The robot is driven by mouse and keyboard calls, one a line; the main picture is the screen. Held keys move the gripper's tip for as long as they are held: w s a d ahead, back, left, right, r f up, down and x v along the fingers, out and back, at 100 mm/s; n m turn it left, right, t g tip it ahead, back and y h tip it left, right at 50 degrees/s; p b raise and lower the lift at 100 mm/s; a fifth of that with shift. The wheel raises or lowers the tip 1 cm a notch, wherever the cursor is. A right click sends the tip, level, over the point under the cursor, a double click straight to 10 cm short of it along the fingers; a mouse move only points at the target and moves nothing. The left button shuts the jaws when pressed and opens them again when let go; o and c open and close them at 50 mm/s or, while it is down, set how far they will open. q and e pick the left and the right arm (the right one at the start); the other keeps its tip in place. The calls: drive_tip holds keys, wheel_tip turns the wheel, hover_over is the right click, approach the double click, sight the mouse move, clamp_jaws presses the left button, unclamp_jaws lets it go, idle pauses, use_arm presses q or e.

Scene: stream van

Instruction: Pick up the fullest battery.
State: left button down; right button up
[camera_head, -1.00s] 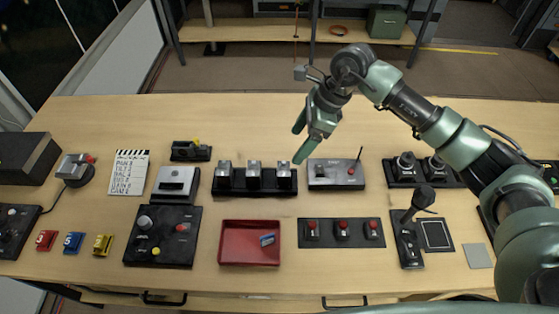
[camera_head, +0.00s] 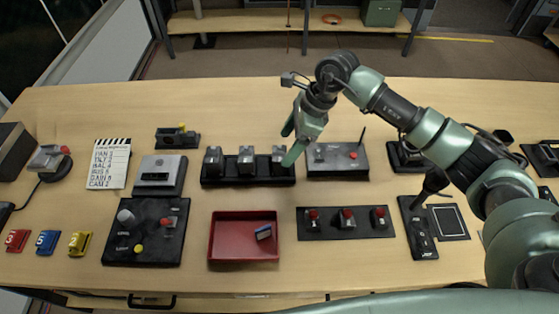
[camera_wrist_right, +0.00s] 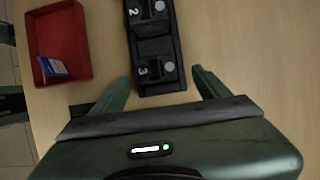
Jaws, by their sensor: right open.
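A black dock (camera_head: 247,180) holds three grey-and-black batteries in a row: left (camera_head: 213,160), middle (camera_head: 246,161) and right (camera_head: 278,158). In the right wrist view, the end battery (camera_wrist_right: 155,70) is by the number 3, with another (camera_wrist_right: 148,12) by the number 2. Their charge levels are not readable. My right gripper (camera_head: 290,142) is open and empty, close to the right battery. In the right wrist view its fingers (camera_wrist_right: 160,80) frame the dock's number 3 end. Contact is not visible. My left gripper is not in view.
A red tray (camera_head: 216,240) with a blue item (camera_head: 263,232) lies in front of the dock. A grey box with an antenna (camera_head: 337,160) stands right of it, and a red-button panel (camera_head: 346,223) in front right. The table behind the dock is clear.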

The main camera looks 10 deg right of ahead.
sight(281, 153)
drive_tip(key=p+x, duration=0.2)
drive_tip(key=x, duration=0.2)
drive_tip(key=shift+s+a+f+p, duration=0.15)
drive_tip(key=shift+a+f+p, duration=0.1)
drive_tip(key=shift+p, duration=0.1)
drive_tip(key=shift+a+f, duration=0.15)
drive_tip(key=shift+f, duration=0.3)
drive_tip(key=c, duration=1.5)
clamp_jaws()
drive_tip(key=shift+r, duration=0.15)
